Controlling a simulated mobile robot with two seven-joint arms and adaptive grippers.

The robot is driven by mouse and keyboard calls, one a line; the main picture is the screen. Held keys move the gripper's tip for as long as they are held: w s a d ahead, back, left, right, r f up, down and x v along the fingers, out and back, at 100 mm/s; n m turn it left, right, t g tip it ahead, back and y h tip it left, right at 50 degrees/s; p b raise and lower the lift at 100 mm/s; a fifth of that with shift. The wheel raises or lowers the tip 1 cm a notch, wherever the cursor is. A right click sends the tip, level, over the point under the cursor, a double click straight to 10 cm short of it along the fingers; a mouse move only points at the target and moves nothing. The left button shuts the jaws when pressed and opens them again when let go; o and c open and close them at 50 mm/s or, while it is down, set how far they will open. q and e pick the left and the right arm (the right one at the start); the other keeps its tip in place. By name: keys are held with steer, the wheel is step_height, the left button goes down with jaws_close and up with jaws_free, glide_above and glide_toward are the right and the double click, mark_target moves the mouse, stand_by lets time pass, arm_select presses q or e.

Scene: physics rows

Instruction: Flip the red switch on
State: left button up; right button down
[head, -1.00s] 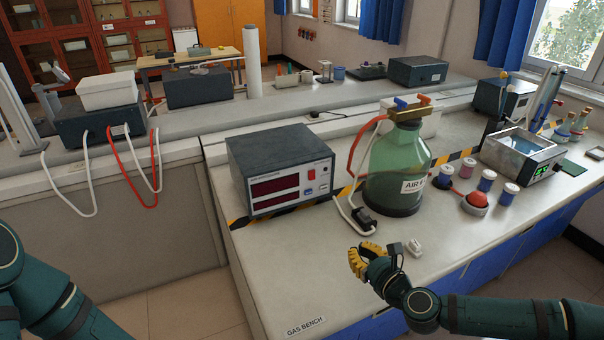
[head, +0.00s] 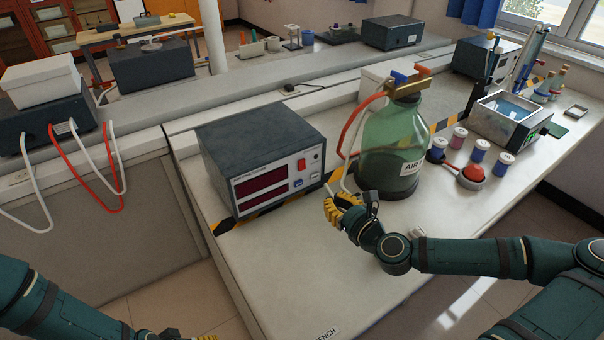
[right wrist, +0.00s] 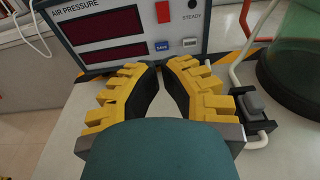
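The red switch (head: 301,164) is on the front panel of a dark box (head: 262,172) with two dark red displays. It also shows at the top of the right wrist view (right wrist: 163,12); whether it is on or off cannot be told. My right gripper (head: 333,204) is in front of the panel's right side, lower than the switch and apart from it. In the right wrist view its yellow fingertips (right wrist: 159,68) are almost together, with nothing seen between them. My left gripper (head: 195,337) barely shows at the bottom edge, so its opening is hidden.
A green glass jar (head: 393,150) with red and white tubes stands right of the box. A dark block with a white cable (right wrist: 255,103) lies beside the right finger. Blue (right wrist: 162,47) and white (right wrist: 190,43) buttons sit below the switch. The bench front (head: 270,270) is clear.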

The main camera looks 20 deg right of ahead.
mark_target(299, 172)
steer(key=shift+w, duration=0.15)
steer(key=w, duration=0.4)
steer(key=w+a+f+b, duration=0.1)
steer(key=w, duration=0.3)
steer(key=w+a+b, duration=0.1)
steer(key=w, duration=0.3)
steer(key=shift+w+f, duration=0.2)
steer(key=shift+f, duration=0.1)
arm_select(q)
steer(key=shift+w+f+b, duration=0.15)
steer(key=shift+f, duration=0.5)
steer(key=shift+w+f+b, duration=0.15)
steer(key=shift+f, duration=0.5)
arm_select(e)
steer(key=shift+w, duration=0.65)
steer(key=shift+w+f, duration=0.15)
steer(key=shift+w, duration=0.1)
arm_select(q)
steer(key=shift+s, duration=0.15)
arm_select(e)
steer(key=shift+a, duration=0.1)
